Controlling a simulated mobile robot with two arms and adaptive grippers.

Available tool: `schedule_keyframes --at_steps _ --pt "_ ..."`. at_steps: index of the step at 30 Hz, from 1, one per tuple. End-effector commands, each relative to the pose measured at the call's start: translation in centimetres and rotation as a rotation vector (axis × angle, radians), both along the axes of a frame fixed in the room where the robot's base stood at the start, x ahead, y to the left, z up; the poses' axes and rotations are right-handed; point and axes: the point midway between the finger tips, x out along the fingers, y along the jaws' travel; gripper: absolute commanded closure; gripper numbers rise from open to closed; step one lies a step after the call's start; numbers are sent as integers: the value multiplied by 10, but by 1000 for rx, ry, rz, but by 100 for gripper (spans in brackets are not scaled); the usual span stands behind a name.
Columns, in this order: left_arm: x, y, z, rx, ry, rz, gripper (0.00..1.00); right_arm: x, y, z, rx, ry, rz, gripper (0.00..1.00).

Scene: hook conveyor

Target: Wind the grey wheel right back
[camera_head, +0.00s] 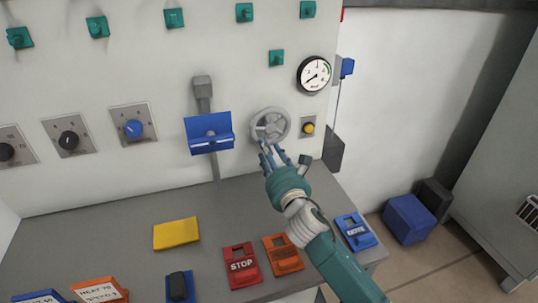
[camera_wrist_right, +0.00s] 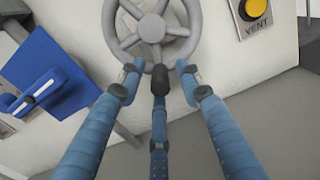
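The grey wheel (camera_head: 270,126) is a spoked handwheel on the upright panel, below a round gauge. It also shows at the top of the right wrist view (camera_wrist_right: 151,28). A dark, stubby handle (camera_wrist_right: 160,80) stands at its lower rim. My right gripper (camera_head: 267,152) is at the wheel's lower edge. In the right wrist view its blue fingers (camera_wrist_right: 160,78) are spread, two on either side of the handle and one below. A gap shows beside the two side fingers; I cannot tell whether the lower one touches. My left gripper is not in view.
A blue flap or bracket (camera_head: 208,133) is left of the wheel. A yellow button (camera_head: 308,128) marked VENT is close on the right, and the gauge (camera_head: 315,75) is above. The grey bench (camera_head: 125,215) below holds a yellow block (camera_head: 176,234) and a red STOP box (camera_head: 242,266).

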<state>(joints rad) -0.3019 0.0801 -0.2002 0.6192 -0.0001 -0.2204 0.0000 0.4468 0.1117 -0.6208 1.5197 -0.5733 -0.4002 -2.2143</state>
Motion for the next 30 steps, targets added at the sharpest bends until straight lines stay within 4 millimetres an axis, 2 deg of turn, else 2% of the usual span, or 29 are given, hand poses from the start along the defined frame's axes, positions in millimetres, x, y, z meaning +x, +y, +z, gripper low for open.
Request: schedule_keyframes --at_steps 4,9,20,30 --pt "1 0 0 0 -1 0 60 0 0 0 0 0 0 67" --pt "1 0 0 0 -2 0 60 0 0 0 0 0 0 100" --pt "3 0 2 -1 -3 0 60 -1 1 1 29 10 0 100" --pt "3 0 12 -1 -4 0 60 -4 11 8 225 73 0 100"
